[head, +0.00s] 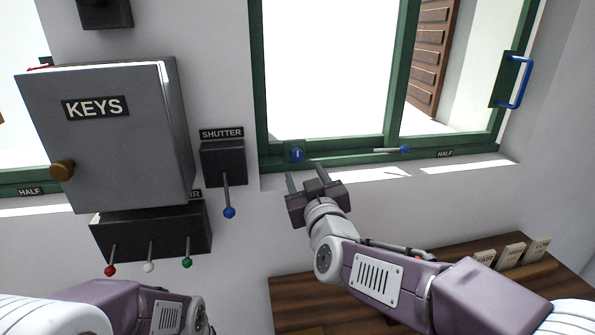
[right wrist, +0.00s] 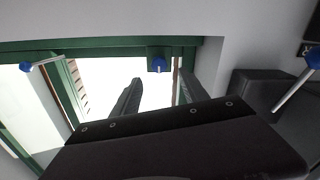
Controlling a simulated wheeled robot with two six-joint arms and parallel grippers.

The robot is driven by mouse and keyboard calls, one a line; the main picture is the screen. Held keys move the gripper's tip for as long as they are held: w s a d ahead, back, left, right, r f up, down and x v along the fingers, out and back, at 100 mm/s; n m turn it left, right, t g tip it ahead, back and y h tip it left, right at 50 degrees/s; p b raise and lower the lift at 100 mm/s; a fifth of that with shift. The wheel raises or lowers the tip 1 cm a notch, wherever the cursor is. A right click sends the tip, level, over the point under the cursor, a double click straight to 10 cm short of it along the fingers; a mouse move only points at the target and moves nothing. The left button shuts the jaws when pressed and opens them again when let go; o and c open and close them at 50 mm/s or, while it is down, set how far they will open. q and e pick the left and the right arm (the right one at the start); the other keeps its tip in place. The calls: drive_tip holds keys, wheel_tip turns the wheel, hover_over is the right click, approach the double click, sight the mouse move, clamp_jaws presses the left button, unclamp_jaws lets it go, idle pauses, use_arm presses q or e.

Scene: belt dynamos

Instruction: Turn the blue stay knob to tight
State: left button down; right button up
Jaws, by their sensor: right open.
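A blue round knob (head: 297,154) with a white mark sits on a green plate at the lower left of the window frame. It also shows in the right wrist view (right wrist: 158,65), at the top centre, beyond and between my fingers. My right gripper (head: 306,176) is open and empty, just below the knob in the head view, with a gap between them. Its two fingers also show in the right wrist view (right wrist: 157,92). A pale rod with a blue ball end (head: 404,149) lies along the sill to the right. My left gripper is out of view.
A shutter box (head: 222,163) with a blue-tipped lever hangs left of the window. A grey KEYS cabinet (head: 105,150) stands further left, above a dark box with red, white and green levers (head: 150,235). A wooden shelf (head: 300,300) with cards lies below my right arm.

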sight(298, 157)
drive_tip(key=w, duration=0.3)
drive_tip(key=w+a+p, duration=0.1)
drive_tip(key=w, duration=0.2)
drive_tip(key=w+p, duration=0.1)
drive_tip(key=w, duration=0.2)
drive_tip(key=shift+a, duration=0.25)
clamp_jaws()
